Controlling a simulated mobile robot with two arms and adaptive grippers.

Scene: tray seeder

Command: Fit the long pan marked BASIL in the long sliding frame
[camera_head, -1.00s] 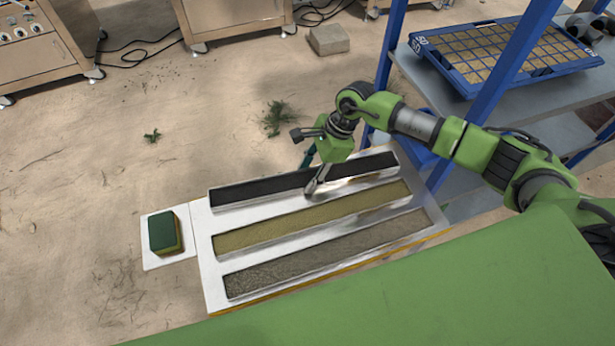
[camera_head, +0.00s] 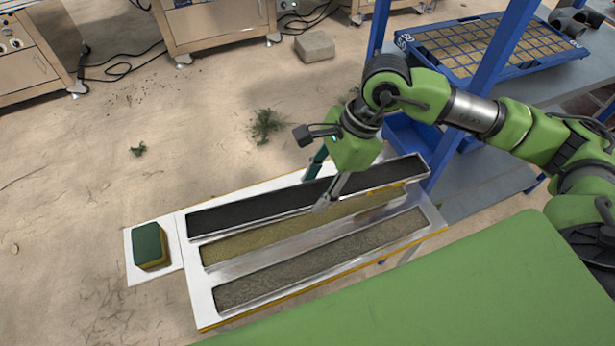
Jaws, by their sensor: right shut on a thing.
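Three long narrow metal pans lie side by side on a white board. The far pan (camera_head: 255,211) has a dark fill, the middle pan (camera_head: 262,233) a yellowish fill and the near pan (camera_head: 315,261) a grey-brown fill. No BASIL mark is readable on them. I cannot make out the long sliding frame. My left gripper is out of view.
A green and yellow sponge-like block (camera_head: 149,246) sits on a small white plate at the left. A blue shelf rack with a blue celled tray (camera_head: 420,50) stands at the right. A grey block (camera_head: 315,46) and plants lie on the sandy floor.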

